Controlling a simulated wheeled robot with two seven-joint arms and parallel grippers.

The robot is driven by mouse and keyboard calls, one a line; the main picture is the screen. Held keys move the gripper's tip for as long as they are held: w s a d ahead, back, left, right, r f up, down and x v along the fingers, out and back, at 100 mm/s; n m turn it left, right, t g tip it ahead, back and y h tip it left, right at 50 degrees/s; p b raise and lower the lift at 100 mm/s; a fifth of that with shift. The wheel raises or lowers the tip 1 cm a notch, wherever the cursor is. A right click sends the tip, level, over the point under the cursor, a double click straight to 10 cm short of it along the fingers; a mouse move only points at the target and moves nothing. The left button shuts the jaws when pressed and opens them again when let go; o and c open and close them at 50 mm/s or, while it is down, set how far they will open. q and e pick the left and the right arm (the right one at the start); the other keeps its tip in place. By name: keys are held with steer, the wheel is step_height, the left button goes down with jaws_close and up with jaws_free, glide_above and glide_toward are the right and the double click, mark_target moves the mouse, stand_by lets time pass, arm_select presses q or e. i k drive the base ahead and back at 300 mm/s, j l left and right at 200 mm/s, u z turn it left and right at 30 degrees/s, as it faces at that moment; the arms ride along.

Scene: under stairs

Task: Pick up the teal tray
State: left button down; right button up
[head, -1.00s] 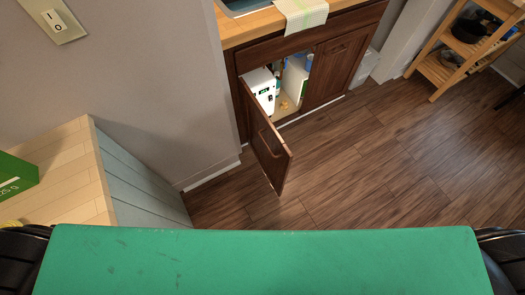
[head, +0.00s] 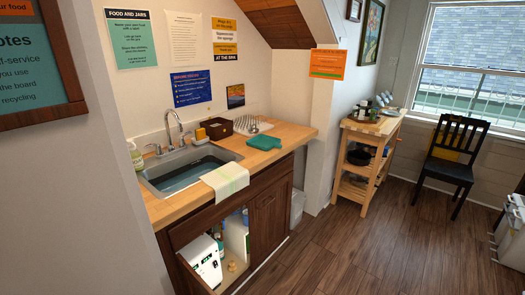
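A flat teal object (head: 264,142) lies on the wooden counter, right of the sink and in front of the dish rack. It looks like the teal tray, though it is small here and its rim cannot be made out. Nothing covers it. Neither of my grippers is in the head view, so nothing shows near the teal object.
The counter holds a sink (head: 187,168), a light cloth (head: 225,181), a brown basket (head: 218,128) and a dish rack (head: 252,125). The cabinet below stands open, showing a white box (head: 201,262). A wooden shelf cart (head: 361,160) and black chair (head: 450,165) stand right. Floor (head: 345,240) between is clear.

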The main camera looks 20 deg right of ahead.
mark_target(262, 142)
steer(key=l, duration=0.7)
steer(key=i+l, duration=0.15)
steer(key=l, duration=1.25)
